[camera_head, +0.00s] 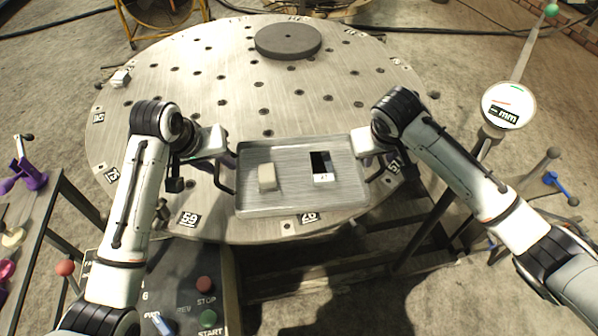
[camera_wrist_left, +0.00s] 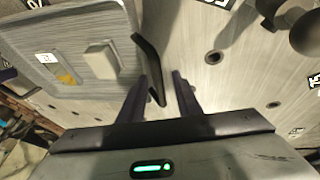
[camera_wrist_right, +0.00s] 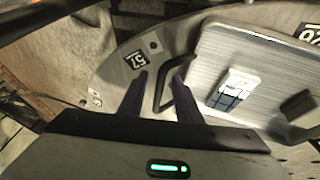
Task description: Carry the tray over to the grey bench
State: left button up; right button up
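The grey metal tray (camera_head: 300,200) is at the near side of the round metal table (camera_head: 190,80). It carries a beige block (camera_head: 267,177) and a black-and-white item (camera_head: 321,167). My left gripper (camera_head: 228,160) is at the tray's left black handle; in the left wrist view its fingers (camera_wrist_left: 165,100) stand apart on either side of that handle (camera_wrist_left: 149,65). My right gripper (camera_head: 374,160) is at the right handle; in the right wrist view its fingers (camera_wrist_right: 160,95) are apart with the handle (camera_wrist_right: 161,85) between them. I cannot make out a separate grey bench.
A dark round disc (camera_head: 288,40) lies at the table's far side. A dial gauge (camera_head: 508,104) stands to the right. A control panel with stop and start buttons (camera_head: 206,285) is at the near left. A rack with purple items (camera_head: 32,178) stands at the left.

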pick_arm(q)
jog(key=shift+c, duration=0.3)
pick_arm(e)
jog(key=shift+c, duration=0.3)
pick_arm(q)
grip_shut()
pick_arm(e)
grip_shut()
dwell(0.4)
pick_arm(q)
jog(key=shift+w+r, duration=0.1)
jog(key=shift+r, duration=0.1)
pick_arm(e)
jog(key=shift+w+r, duration=0.1)
jog(key=shift+r, duration=0.15)
